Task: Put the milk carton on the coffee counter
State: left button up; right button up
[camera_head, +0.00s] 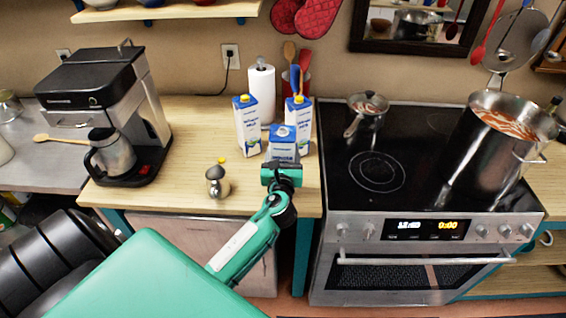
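Three blue-and-white milk cartons stand close together on the wooden counter with the coffee machine (191,190). One milk carton (246,125) is at the left and one (298,124) at the right, both with yellow caps. A third milk carton (284,145), with a greyish cap, is nearer to me and in front of the right one. My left gripper (281,176), green and black, is directly at this front carton and covers its lower part. Its fingertips are hidden, so I cannot tell whether it grips the carton or whether the carton rests on the counter. My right gripper is not in view.
The coffee machine (98,85) with a metal jug stands on the counter's left. A paper roll (261,92) stands behind the cartons. The stove (400,170) at right holds a pan and a large pot (492,150).

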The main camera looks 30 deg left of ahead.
pick_arm(q)
jog(key=shift+f, duration=1.7)
jog(key=o, duration=1.2)
jog(key=b+v, duration=0.3)
jog(key=v, duration=0.9)
